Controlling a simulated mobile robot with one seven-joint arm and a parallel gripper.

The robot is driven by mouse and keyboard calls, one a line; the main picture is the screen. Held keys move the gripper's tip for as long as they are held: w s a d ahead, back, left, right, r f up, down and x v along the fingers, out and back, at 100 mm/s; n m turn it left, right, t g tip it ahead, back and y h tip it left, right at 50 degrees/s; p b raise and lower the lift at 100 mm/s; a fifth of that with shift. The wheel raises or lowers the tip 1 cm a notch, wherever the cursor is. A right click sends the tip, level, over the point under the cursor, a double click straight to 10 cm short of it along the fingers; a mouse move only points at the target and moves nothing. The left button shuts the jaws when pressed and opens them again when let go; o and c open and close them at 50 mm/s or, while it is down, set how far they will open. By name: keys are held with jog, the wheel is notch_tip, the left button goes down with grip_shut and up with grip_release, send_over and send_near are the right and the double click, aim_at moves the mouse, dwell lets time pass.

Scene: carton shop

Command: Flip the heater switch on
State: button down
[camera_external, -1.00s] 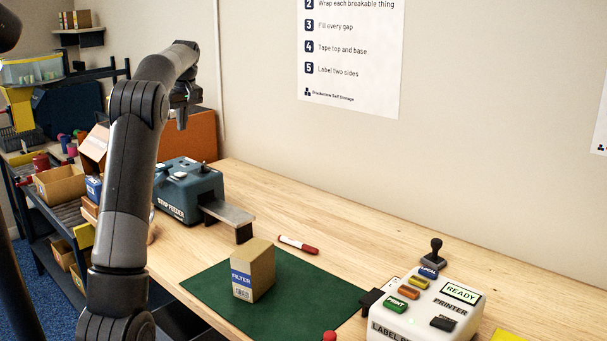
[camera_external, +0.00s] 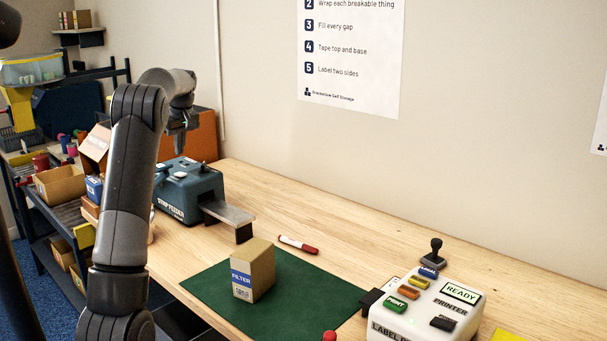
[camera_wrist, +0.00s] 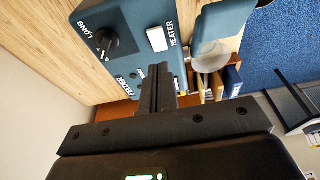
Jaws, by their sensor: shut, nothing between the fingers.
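I cannot tell which way the rocker is tipped. My gripper (camera_external: 180,150) is shut and empty, pointing down above the feeder. In the wrist view my gripper's fingers (camera_wrist: 158,78) reach over the feeder's top near the rocker, and no contact is visible.
A white label printer (camera_external: 430,305) stands at the right. An orange-brown panel (camera_external: 204,135) stands behind the feeder. The bench between feeder and wall is clear.

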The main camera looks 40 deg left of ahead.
aim_at(182, 174)
jog(key=x, duration=0.2)
jog(key=d+x, duration=0.1)
jog(key=x, duration=0.2)
jog(key=shift+d+f, duration=0.1)
jog(key=shift+f, duration=0.35)
jog(key=shift+d+f+y, duration=0.4)
jog(key=shift+f+y, duration=0.05)
jog(key=shift+y, duration=0.25)
jog(key=shift+a, duration=0.25)
jog(key=shift+a+r, duration=0.3)
jog(key=shift+a, duration=0.35)
